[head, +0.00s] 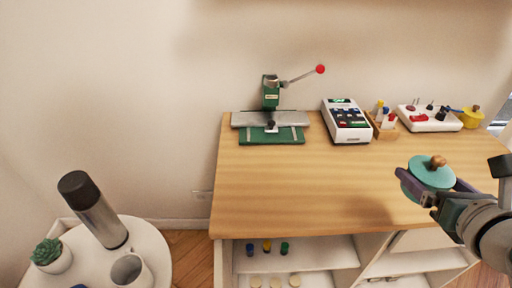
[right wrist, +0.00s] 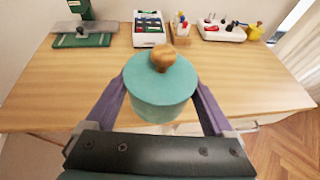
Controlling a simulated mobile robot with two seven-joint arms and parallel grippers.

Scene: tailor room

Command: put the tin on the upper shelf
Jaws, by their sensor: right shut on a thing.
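The tin is a teal round canister with a wooden knob on its lid (head: 430,172); it also shows large in the right wrist view (right wrist: 160,90). My right gripper (head: 428,185) is shut on the tin, one purple finger on each side of it. The tin is upright, over or just in front of the table's right front part. Shelf boards show under the tabletop; the upper one (head: 325,251) carries several small spools at its left. My left gripper is not in view.
The wooden table (head: 300,185) has a wide clear top. At its back stand a green press (head: 271,95), a white keyed device (head: 346,121), a wooden holder (head: 383,126), a white tray (head: 430,121) and a yellow pot (head: 472,117). A round white side table (head: 150,238) holds a flask, mug and plant.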

